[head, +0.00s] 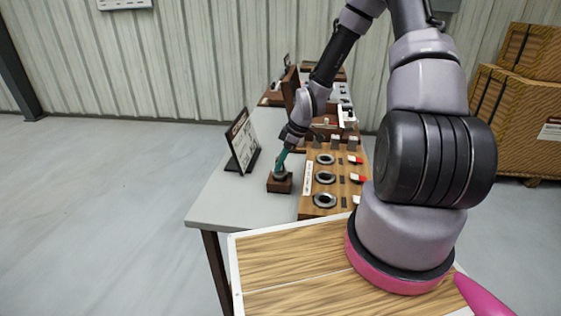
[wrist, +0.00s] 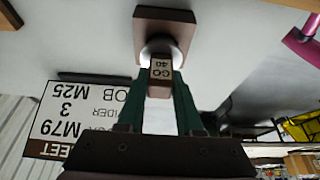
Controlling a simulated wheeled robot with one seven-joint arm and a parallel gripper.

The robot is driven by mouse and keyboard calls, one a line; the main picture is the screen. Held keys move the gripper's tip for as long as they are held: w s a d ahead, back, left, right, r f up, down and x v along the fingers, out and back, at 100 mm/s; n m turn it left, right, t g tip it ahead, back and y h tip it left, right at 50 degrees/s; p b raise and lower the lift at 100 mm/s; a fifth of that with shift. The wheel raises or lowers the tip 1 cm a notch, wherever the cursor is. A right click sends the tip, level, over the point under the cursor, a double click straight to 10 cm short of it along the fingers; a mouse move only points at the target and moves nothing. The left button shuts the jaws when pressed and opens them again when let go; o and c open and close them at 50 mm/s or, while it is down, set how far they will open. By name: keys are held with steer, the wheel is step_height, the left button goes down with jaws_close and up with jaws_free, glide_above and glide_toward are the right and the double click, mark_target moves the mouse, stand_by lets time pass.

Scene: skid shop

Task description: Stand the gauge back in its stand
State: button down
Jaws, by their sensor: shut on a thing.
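The gauge is a small piece with a tan end marked "GO 40" (wrist: 160,68) and a pale round part beyond it. My gripper (wrist: 161,84) is shut on it, with the green fingers on either side of the marked end. The stand is a dark brown square block (wrist: 183,18), right at the gauge's far end. In the head view the stand (head: 279,186) sits on the grey table, with my gripper (head: 281,165) directly over it. The fingers mostly hide the gauge there. I cannot tell whether the gauge's lower end is inside the stand or just above it.
A framed sign (head: 242,142) stands left of the stand, close to my gripper; it also shows in the wrist view (wrist: 84,118). A wooden board (head: 312,207) with several dark rings lies to the right. The grey table (head: 238,207) is bare in front.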

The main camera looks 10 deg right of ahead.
steer(key=shift+f, duration=0.95)
stand_by(1.7)
steer(key=shift+c, duration=0.4)
jaws_free()
steer(key=shift+r, duration=0.1)
steer(key=shift+r, duration=4.4)
